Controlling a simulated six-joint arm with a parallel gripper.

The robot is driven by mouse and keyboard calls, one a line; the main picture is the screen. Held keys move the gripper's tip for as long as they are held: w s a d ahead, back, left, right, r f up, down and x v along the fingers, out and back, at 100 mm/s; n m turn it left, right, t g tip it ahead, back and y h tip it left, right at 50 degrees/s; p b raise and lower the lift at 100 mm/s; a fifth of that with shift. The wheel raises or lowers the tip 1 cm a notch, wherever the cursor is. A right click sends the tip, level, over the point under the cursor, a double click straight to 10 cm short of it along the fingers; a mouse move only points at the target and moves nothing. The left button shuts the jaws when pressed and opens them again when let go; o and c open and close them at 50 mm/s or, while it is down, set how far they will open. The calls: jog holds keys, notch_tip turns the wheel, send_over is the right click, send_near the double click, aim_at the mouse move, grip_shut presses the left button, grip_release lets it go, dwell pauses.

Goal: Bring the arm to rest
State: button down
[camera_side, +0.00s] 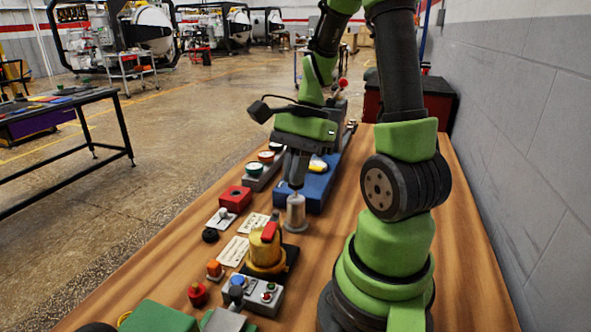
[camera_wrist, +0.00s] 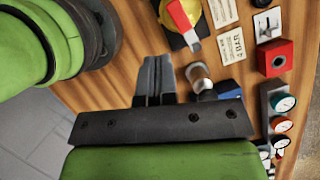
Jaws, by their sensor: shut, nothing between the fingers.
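My gripper (camera_side: 296,184) points down over the wooden bench (camera_side: 160,285), with its fingers together and nothing between them. In the wrist view my gripper (camera_wrist: 155,62) also shows shut and empty. A silver cylinder with a small top knob (camera_side: 296,214) stands on the bench. It appears just below the fingertips in the side view, but beside them, to the right, in the wrist view (camera_wrist: 199,76). I cannot tell the exact gap between the fingertips and the cylinder.
A yellow rotary switch with a red handle (camera_side: 265,250), a red box (camera_side: 235,199), a grey button box (camera_side: 262,293) and a row of gauges (camera_side: 262,170) crowd the bench. A blue case (camera_side: 315,185) lies behind the cylinder. A grey block wall (camera_side: 525,130) borders the right.

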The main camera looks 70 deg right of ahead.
dwell(0.5)
jog(key=s+a+r+n+t+h, duration=0.2)
jog(key=a+r+n+t, duration=0.4)
jog(key=a+r+n, duration=0.6)
jog(key=n, duration=0.5)
jog(key=shift+a+r, duration=0.2)
jog(key=shift+a, duration=0.15)
